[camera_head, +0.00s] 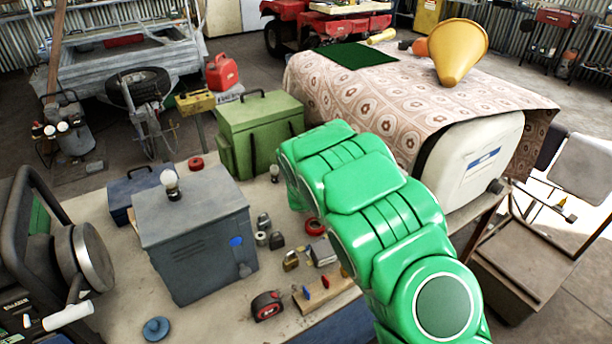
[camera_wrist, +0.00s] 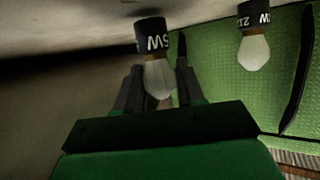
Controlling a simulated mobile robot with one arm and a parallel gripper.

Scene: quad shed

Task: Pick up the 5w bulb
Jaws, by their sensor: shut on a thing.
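The 5w bulb (camera_wrist: 158,78) has a frosted white globe and a black base marked 5W in white. In the wrist view it sits between the two dark fingers of my gripper (camera_wrist: 160,88), which are shut on it. I cannot tell whether its base touches the bench. A similar bulb marked 21W (camera_wrist: 254,52) stands to the right in the wrist view, apart from my gripper, in front of a green surface. In the head view my green arm hides the gripper and the held bulb.
A small bulb (camera_head: 274,173) stands beside the green toolbox (camera_head: 262,130). Another bulb (camera_head: 170,182) stands on the grey metal box (camera_head: 195,235).

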